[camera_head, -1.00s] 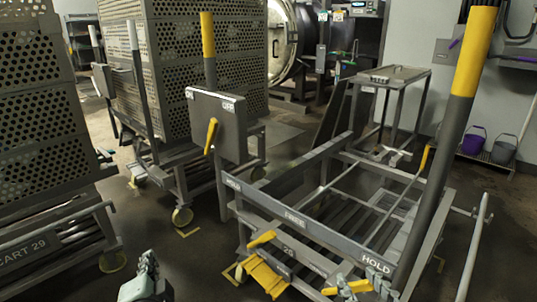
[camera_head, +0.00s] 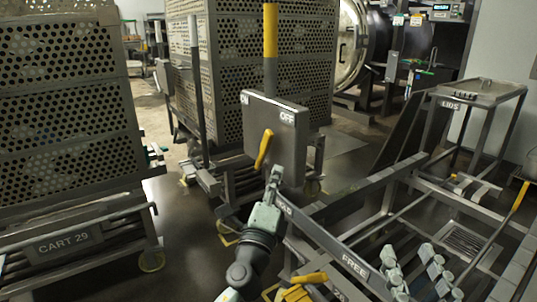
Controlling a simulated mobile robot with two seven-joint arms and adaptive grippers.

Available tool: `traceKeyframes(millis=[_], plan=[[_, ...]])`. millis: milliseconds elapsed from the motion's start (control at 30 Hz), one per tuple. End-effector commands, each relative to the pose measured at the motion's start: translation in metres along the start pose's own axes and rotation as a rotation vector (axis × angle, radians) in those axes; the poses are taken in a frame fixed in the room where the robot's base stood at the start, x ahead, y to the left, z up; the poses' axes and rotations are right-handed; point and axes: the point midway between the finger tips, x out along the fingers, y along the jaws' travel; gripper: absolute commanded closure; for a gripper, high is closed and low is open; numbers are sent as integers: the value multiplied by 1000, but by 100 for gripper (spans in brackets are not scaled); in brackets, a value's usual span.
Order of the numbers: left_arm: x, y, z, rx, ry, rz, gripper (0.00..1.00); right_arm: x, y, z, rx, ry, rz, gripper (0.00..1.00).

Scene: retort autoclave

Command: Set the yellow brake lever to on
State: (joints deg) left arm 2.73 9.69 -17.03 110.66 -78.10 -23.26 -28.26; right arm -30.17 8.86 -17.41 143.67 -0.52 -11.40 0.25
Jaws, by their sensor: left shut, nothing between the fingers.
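The yellow brake lever (camera_head: 263,150) sits on the front of a grey box (camera_head: 287,148). The box is marked ON at its upper left and OFF at its upper right. The lever stands near upright, its top leaning a little right. My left gripper (camera_head: 275,178) is shut and empty, pointing up at the lower edge of the box. Its tip is just right of the lever's lower end; whether they touch cannot be told. My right gripper (camera_head: 418,262) is at the lower right over the cart frame, its fingers spread apart and empty.
A grey post with a yellow top (camera_head: 270,35) rises behind the box. A low frame rail marked FREE (camera_head: 355,262) runs across the lower right. CART 29 (camera_head: 70,243) stands at left, a perforated cart (camera_head: 235,70) behind. The LIDS stand (camera_head: 480,92) is at right.

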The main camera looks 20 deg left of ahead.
Motion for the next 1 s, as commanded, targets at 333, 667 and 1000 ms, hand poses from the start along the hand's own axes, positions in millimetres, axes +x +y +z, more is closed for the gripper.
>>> traceKeyframes(millis=[333,667,1000], plan=[[39,-1,22,1,-1,0,100,-10,26,56,-46,-283,48,60],[45,1,29,0,-1,1,100,-16,33,70,-55,-353,61,60],[46,0,29,-2,-1,3,100,-16,34,71,-55,-363,63,60]])
